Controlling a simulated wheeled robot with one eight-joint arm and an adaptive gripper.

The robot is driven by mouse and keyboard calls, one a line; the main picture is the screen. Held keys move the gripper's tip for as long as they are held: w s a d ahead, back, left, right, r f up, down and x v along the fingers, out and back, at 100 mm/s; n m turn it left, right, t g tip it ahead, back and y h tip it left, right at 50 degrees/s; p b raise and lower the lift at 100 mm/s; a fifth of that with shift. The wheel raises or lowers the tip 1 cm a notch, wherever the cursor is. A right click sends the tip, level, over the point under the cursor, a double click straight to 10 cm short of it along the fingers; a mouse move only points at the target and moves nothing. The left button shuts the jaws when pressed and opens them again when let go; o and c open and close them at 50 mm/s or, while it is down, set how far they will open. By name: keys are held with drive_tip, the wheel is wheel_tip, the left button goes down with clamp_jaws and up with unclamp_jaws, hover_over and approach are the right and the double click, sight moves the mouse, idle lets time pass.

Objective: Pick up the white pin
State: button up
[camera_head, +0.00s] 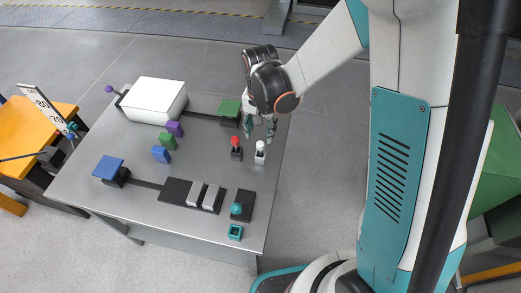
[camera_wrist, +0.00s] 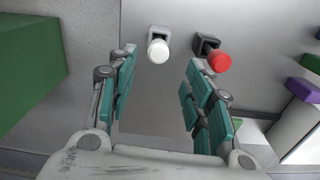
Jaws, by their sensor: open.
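The white pin (camera_head: 260,148) stands upright in a grey base near the right edge of the grey table (camera_head: 215,235). In the wrist view the white pin's round top (camera_wrist: 158,51) lies ahead of my gripper, nearer the left finger's side. My gripper (camera_head: 259,128) is open and empty, a little behind the pin in the head view. Its two teal fingers (camera_wrist: 157,88) are spread wide, and the pin is beyond their tips.
A red pin (camera_head: 236,145) in a dark base stands close left of the white pin; it also shows in the wrist view (camera_wrist: 220,62). A teal-knobbed stand (camera_head: 242,205) is at the front.

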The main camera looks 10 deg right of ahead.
sight(260, 143)
drive_tip(key=f+b, duration=0.1)
drive_tip(key=f, duration=0.3)
drive_tip(key=s+f+b, duration=0.1)
drive_tip(key=f, duration=0.1)
drive_tip(key=shift+b, duration=0.35)
drive_tip(key=shift+f, duration=0.4)
drive_tip(key=shift+r, duration=0.1)
drive_tip(key=shift+c, duration=0.2)
clamp_jaws()
